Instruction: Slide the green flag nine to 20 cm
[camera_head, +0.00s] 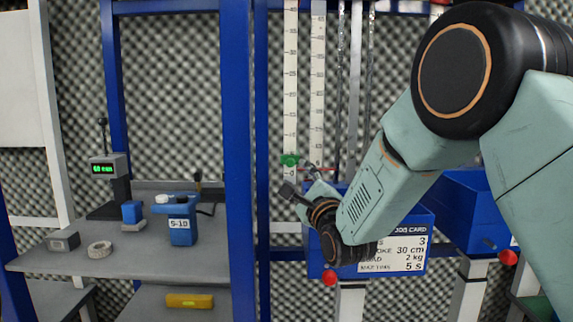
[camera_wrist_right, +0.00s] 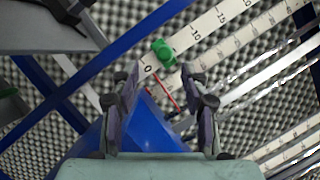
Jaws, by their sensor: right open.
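The green flag (camera_head: 290,160) sits on the left white scale (camera_head: 291,60), just above its zero mark. In the right wrist view the flag (camera_wrist_right: 163,52) is a small green block beside the scale, between the 0 and the 10 mark. My right gripper (camera_head: 298,178) is open and just below the flag in the head view. In the wrist view its two fingers (camera_wrist_right: 159,76) are spread, with the flag a little beyond their tips and not between them. My left gripper is not in view.
A second scale (camera_head: 318,60) stands just right of the first, with a thin red pointer (camera_wrist_right: 166,95) near it. A blue box with a job card (camera_head: 400,256) is below my right arm. A blue post (camera_head: 238,120) and a grey bench (camera_head: 100,262) are at left.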

